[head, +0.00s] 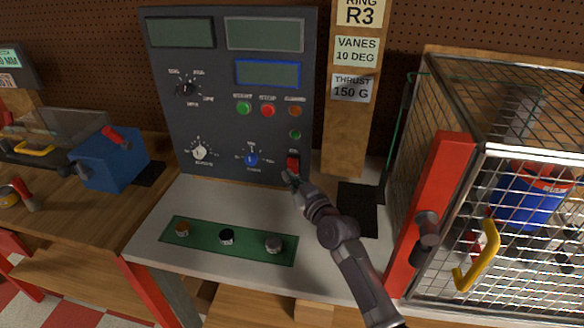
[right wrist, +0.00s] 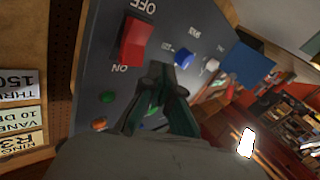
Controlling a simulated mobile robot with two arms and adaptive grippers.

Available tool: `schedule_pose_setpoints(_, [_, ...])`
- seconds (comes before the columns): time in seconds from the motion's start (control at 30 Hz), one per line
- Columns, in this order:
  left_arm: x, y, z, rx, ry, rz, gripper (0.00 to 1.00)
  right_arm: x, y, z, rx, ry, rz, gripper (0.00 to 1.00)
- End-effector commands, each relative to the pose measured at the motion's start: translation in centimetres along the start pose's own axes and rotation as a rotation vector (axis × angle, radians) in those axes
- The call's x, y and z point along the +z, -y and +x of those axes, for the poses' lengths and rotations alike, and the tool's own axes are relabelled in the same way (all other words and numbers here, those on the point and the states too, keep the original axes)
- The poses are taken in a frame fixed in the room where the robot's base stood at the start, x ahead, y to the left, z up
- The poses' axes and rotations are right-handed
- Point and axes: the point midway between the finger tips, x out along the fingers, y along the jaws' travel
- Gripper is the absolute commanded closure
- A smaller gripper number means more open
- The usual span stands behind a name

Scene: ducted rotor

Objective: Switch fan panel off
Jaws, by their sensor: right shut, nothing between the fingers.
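The dark grey fan panel (head: 215,118) stands upright at the back of the bench. Its red rocker switch (head: 293,162) is at the panel's lower right. In the right wrist view the switch (right wrist: 137,40) lies between the labels OFF and ON; I cannot tell which way it is tipped. My right gripper (head: 289,179) is at the lower edge of the switch in the head view. In the right wrist view its fingertips (right wrist: 162,72) are shut and empty, beside the switch at the ON-label side; contact cannot be told. My left gripper is out of view.
The panel also has green (head: 243,108) and red (head: 268,111) buttons, a white knob (head: 199,152) and a blue knob (head: 251,159). A green strip (head: 205,238) with several small parts lies on the bench. A wire cage with a red post (head: 436,190) stands close at right.

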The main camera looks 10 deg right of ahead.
Motion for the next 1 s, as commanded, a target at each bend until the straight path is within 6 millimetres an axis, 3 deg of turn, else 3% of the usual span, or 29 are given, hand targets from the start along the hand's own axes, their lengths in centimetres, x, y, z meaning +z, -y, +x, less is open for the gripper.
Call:
schedule_pose_setpoints(0.03, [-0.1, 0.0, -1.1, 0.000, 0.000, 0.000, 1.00, -0.8, 0.2, -0.4, -0.001, 0.000, 0.001, 1.00])
schedule_pose_setpoints(0.3, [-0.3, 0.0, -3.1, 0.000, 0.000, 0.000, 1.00, -1.8, 1.4, -2.0, 0.000, 0.000, 0.002, 1.00])
schedule_pose_setpoints(0.8, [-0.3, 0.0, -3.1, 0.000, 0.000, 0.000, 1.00, -1.6, 1.6, -2.2, -0.001, 0.001, 0.001, 1.00])
schedule_pose_setpoints(0.93, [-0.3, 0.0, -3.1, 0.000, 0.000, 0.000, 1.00, -0.5, 2.5, -3.5, -0.030, 0.047, 0.008, 1.00])
schedule_pose_setpoints(1.0, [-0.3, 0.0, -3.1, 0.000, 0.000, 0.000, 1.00, 1.2, 3.8, -5.5, -0.070, 0.119, 0.018, 1.00])
